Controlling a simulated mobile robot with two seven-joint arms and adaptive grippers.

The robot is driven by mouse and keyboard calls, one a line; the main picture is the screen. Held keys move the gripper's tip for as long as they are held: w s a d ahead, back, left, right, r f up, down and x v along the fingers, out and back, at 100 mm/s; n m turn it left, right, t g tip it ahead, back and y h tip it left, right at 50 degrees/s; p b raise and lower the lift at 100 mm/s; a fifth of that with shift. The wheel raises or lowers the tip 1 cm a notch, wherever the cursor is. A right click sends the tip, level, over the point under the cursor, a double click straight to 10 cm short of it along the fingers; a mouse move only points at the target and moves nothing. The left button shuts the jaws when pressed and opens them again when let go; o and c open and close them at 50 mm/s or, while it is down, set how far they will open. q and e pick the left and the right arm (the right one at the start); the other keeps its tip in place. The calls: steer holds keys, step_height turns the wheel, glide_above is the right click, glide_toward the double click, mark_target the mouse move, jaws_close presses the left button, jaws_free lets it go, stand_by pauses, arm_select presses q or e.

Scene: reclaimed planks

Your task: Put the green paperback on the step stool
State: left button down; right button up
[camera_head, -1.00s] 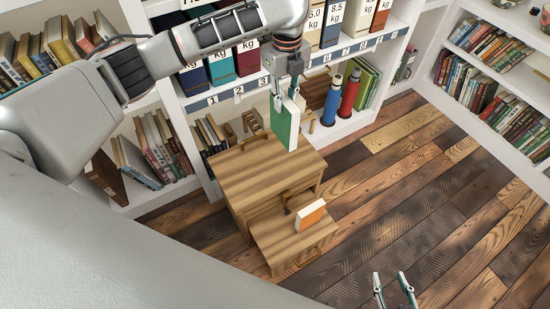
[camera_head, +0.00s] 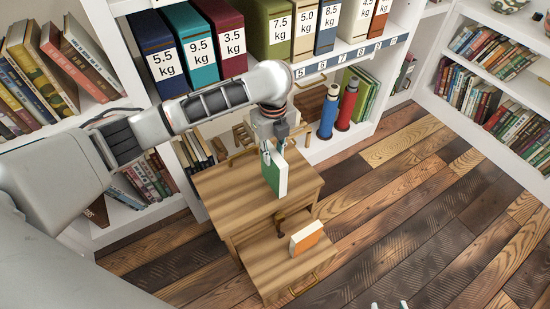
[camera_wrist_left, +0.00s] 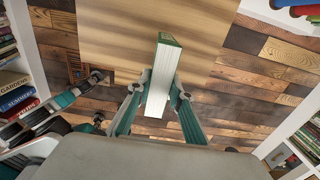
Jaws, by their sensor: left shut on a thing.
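The green paperback (camera_head: 274,174) is upright in my left gripper (camera_head: 266,152), which is shut on its upper part. In the left wrist view the paperback (camera_wrist_left: 159,75) stands edge-on between the two fingers of the gripper (camera_wrist_left: 158,92). The wooden step stool (camera_head: 225,192) is below it, and the book is over the upper step. I cannot tell whether the book's lower edge touches the wood. Only the fingertips of my right gripper (camera_head: 389,305) show at the bottom edge of the head view, apart and with nothing visible between them.
An orange book (camera_head: 307,239) stands on the stool's lower step. Shelves with labelled binders (camera_head: 200,55) and books stand close behind the stool. A blue bottle (camera_head: 329,112) and a red bottle (camera_head: 347,106) are on the low shelf. The plank floor (camera_head: 420,210) to the right is clear.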

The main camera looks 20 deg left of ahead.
arm_select(q)
step_height(320, 180, down, 3)
steer(key=shift+s+r, duration=0.15)
steer(key=shift+b, duration=0.35)
steer(key=shift+r, duration=0.15)
arm_select(e)
steer(key=shift+w+a+r, duration=0.25)
steer(key=shift+w+a, duration=0.05)
steer(key=shift+w, duration=0.1)
arm_select(q)
steer(key=c, duration=1.8)
jaws_free()
steer(key=shift+c, duration=0.2)
arm_select(e)
steer(key=shift+s+f, duration=0.1)
steer(key=shift+f, duration=0.05)
steer(key=shift+s+f, duration=0.1)
steer(key=shift+s, duration=0.05)
